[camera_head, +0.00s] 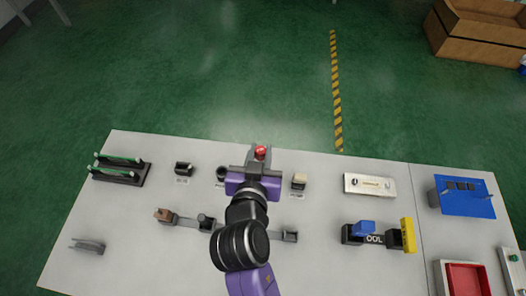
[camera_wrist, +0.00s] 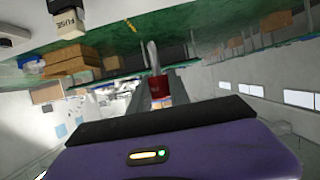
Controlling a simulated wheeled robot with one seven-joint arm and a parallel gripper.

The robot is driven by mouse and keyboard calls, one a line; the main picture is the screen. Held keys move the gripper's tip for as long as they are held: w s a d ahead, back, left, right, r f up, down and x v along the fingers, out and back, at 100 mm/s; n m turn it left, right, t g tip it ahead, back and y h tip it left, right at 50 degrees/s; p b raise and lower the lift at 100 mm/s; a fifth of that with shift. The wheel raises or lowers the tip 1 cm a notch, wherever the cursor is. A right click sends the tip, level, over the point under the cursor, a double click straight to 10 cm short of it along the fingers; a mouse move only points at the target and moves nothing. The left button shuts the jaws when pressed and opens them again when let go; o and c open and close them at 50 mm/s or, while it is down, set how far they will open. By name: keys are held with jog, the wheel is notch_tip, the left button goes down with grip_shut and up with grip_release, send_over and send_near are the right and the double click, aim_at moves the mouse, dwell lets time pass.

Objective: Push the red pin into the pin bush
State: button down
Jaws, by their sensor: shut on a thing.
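The red pin (camera_head: 261,152) is held between the fingers of my gripper (camera_head: 260,158), beyond the purple gripper body. My gripper is shut on it near the far edge of the table. In the wrist view, the red pin (camera_wrist: 159,86) sits between the grey fingers, with a curved grey metal piece (camera_wrist: 153,56) above it. I cannot tell for sure which fixture is the pin bush.
A pale block (camera_head: 299,180) stands right of my gripper, a dark fixture (camera_head: 184,168) to the left. A green-handled rack (camera_head: 119,168), a white plate (camera_head: 370,185) and a blue box (camera_head: 465,197) stand on the table (camera_head: 140,235). My arm hides part of the lever fixture (camera_head: 183,217).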

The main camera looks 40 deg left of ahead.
jog(key=shift+s+f+b, duration=0.1)
jog(key=shift+f+b, duration=2.4)
jog(key=shift+f, duration=0.4)
jog(key=shift+f+b, duration=1.9)
jog(key=shift+f, duration=0.25)
jog(key=c, duration=1.1)
grip_release()
jog(key=shift+a, duration=0.1)
jog(key=shift+c, duration=0.2)
jog(key=shift+v, duration=3.95)
